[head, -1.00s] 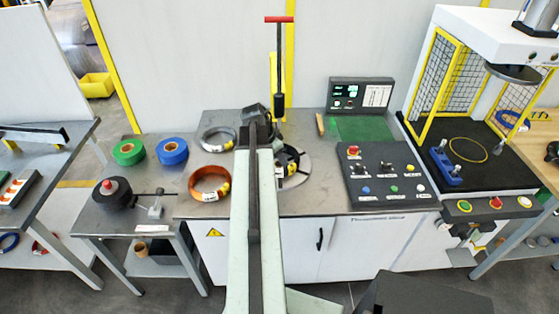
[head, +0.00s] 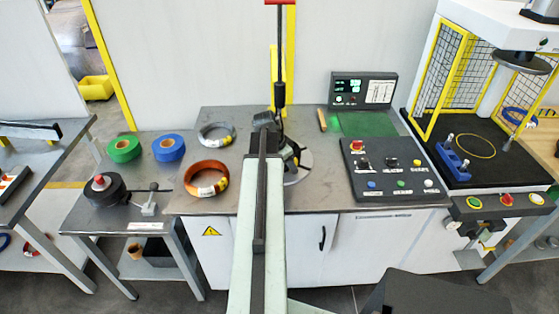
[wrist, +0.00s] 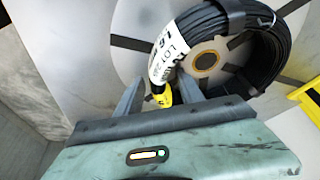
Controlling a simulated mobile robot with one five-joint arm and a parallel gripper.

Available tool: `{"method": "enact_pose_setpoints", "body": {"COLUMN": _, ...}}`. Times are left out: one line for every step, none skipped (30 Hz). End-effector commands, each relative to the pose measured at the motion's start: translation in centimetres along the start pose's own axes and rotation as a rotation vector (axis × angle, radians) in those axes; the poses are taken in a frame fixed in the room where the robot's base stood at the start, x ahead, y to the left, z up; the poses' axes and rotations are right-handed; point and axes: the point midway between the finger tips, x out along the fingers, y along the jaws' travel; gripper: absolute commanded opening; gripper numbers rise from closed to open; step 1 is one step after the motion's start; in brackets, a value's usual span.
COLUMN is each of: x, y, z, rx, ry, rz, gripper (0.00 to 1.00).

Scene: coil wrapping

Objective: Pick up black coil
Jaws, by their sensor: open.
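The black coil (wrist: 270,62) lies on a pale round plate (wrist: 108,35) with dark radial slots and a brass-ringed hub. It has a white label (wrist: 166,55) and yellow tape (wrist: 163,97). In the wrist view my gripper (wrist: 158,82) is open and empty, with a finger on either side of the taped, labelled section. I cannot tell whether the fingers touch it.
A copper-orange coil (head: 194,189) and a grey coil (head: 203,140) lie left of my arm. Green (head: 123,157) and blue (head: 182,155) tape rolls are further left. A red-handled lever (head: 279,60) stands behind. A control panel (head: 391,175) is at the right.

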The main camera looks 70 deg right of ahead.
Motion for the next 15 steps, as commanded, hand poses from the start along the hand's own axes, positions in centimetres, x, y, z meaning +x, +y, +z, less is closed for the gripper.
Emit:
{"method": "enact_pose_setpoints", "body": {"x": -0.10, "y": 0.00, "z": -0.05, "rx": 0.000, "ry": 0.000, "rz": 0.000, "gripper": 0.45}}
{"method": "enact_pose_setpoints", "body": {"x": -0.16, "y": 0.01, "z": -0.06, "rx": 0.000, "ry": 0.000, "rz": 0.000, "gripper": 0.45}}
{"method": "enact_pose_setpoints", "body": {"x": -0.19, "y": 0.01, "z": -0.07, "rx": 0.000, "ry": 0.000, "rz": 0.000, "gripper": 0.45}}
{"method": "enact_pose_setpoints", "body": {"x": -0.20, "y": 0.01, "z": -0.07, "rx": 0.000, "ry": 0.000, "rz": 0.000, "gripper": 0.45}}
{"method": "enact_pose_setpoints", "body": {"x": -0.20, "y": 0.02, "z": -0.07, "rx": 0.000, "ry": 0.000, "rz": 0.000, "gripper": 0.39}}
{"method": "enact_pose_setpoints", "body": {"x": -0.20, "y": 0.02, "z": -0.07, "rx": 0.000, "ry": 0.000, "rz": 0.000, "gripper": 0.28}}
{"method": "enact_pose_setpoints", "body": {"x": -0.21, "y": 0.02, "z": -0.07, "rx": 0.000, "ry": 0.000, "rz": 0.000, "gripper": 0.20}}
{"method": "enact_pose_setpoints", "body": {"x": -0.21, "y": 0.02, "z": -0.08, "rx": 0.000, "ry": 0.000, "rz": 0.000, "gripper": 0.11}}
{"method": "enact_pose_setpoints", "body": {"x": -0.21, "y": 0.02, "z": -0.08, "rx": 0.000, "ry": 0.000, "rz": 0.000, "gripper": 0.00}}
{"method": "enact_pose_setpoints", "body": {"x": -0.21, "y": 0.01, "z": -0.07, "rx": 0.000, "ry": 0.000, "rz": 0.000, "gripper": 0.00}}
{"method": "enact_pose_setpoints", "body": {"x": -0.21, "y": 0.01, "z": -0.07, "rx": 0.000, "ry": 0.000, "rz": 0.000, "gripper": 0.00}}
{"method": "enact_pose_setpoints", "body": {"x": -0.21, "y": 0.01, "z": -0.07, "rx": 0.000, "ry": 0.000, "rz": 0.000, "gripper": 0.00}}
{"method": "enact_pose_setpoints", "body": {"x": -0.21, "y": 0.01, "z": -0.07, "rx": 0.000, "ry": 0.000, "rz": 0.000, "gripper": 0.00}}
{"method": "enact_pose_setpoints", "body": {"x": -0.21, "y": 0.00, "z": -0.08, "rx": 0.000, "ry": 0.000, "rz": 0.000, "gripper": 0.00}}
{"method": "enact_pose_setpoints", "body": {"x": -0.21, "y": 0.00, "z": -0.08, "rx": 0.000, "ry": 0.000, "rz": 0.000, "gripper": 0.00}}
